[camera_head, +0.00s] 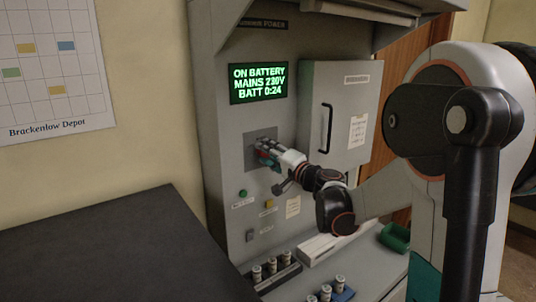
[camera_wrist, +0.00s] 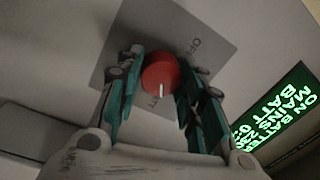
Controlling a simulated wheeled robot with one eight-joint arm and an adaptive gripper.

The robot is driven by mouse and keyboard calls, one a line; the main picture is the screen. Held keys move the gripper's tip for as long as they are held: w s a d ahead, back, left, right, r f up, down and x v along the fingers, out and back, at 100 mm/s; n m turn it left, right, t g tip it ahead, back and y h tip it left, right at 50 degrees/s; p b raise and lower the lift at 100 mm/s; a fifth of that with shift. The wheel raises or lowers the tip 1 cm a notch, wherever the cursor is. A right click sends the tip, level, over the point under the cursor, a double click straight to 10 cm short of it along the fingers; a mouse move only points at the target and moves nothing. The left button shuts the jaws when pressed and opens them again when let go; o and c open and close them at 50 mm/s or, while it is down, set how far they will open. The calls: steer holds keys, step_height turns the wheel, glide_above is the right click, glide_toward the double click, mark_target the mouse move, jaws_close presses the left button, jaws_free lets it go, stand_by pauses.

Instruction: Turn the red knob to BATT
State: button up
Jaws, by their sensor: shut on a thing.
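The red knob (camera_wrist: 160,70) sits on a square grey plate (camera_wrist: 110,62) in the wrist view. Its white pointer mark faces the lower side of that picture, toward a partly covered label that seems to read BATT. An OFF label shows at the upper right of the knob. My gripper (camera_wrist: 166,76) has its teal fingers on both sides of the knob and is shut on it. In the head view my gripper (camera_head: 268,152) is at the console plate and largely hides the knob. The green display (camera_head: 258,82) reads ON BATTERY, MAINS 230V, BATT 0:24.
A grey cabinet door (camera_head: 345,85) with a black handle is right of the plate. A green button (camera_head: 243,193) and a yellow button (camera_head: 269,203) sit below it. Several small cylinders stand in holders on the ledge. A dark desk (camera_head: 120,250) fills the lower left.

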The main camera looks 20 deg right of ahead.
steer(key=o, duration=1.1)
steer(key=shift+c, duration=0.2)
steer(key=shift+s+d, duration=0.1)
steer(key=v, duration=1.1)
steer(key=shift+s, duration=0.45)
